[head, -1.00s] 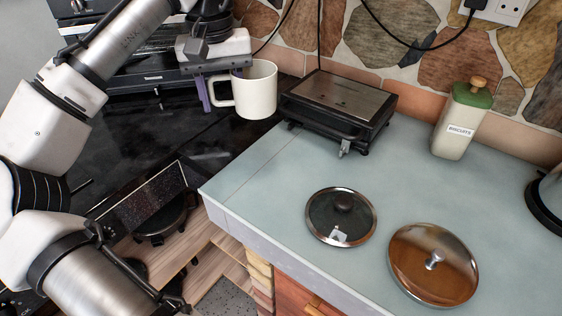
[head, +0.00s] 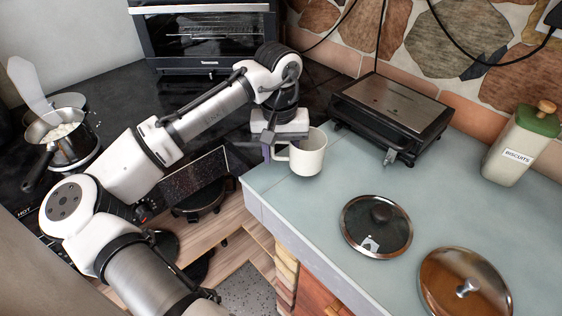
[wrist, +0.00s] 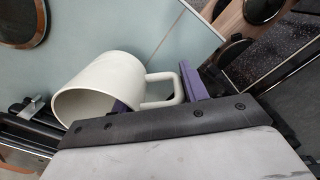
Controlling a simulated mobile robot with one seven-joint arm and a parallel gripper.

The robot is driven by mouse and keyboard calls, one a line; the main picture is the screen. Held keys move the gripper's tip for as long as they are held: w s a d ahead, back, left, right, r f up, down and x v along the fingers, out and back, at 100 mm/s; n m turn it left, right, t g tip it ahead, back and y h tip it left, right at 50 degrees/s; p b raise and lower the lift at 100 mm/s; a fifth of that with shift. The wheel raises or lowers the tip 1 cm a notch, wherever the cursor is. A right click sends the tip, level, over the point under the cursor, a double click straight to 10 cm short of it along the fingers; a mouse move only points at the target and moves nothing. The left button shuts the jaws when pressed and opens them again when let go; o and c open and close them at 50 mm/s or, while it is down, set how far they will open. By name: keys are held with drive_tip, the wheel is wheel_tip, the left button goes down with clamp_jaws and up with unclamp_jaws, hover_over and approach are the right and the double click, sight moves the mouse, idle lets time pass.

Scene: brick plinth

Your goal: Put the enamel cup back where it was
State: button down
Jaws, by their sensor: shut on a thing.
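The cream-white enamel cup (head: 308,153) is held over the left end of the pale blue-grey counter, in front of the black grill. My gripper (head: 272,150) is at the cup's left, on its handle side. In the wrist view the cup (wrist: 98,85) has its open mouth toward the lower left, and its handle lies between the purple fingers of my gripper (wrist: 158,92). The gripper is shut on the cup at the handle. I cannot tell whether the cup's base touches the counter.
The grill (head: 390,112) stands close behind the cup. A glass lid (head: 377,228), a metal lid (head: 465,285) and a biscuits canister (head: 520,148) are to the right. The counter (head: 300,215) is clear in front of the cup. A pot (head: 62,140) is far left.

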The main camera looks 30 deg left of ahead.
sight(281, 159)
drive_tip(key=shift+f, duration=1.8)
drive_tip(key=c, duration=0.7)
unclamp_jaws()
drive_tip(key=shift+f, duration=0.15)
drive_tip(key=shift+c, duration=0.2)
wheel_tip(281, 159, up, 12)
drive_tip(key=shift+r+b, duration=0.15)
drive_tip(key=shift+b, duration=0.7)
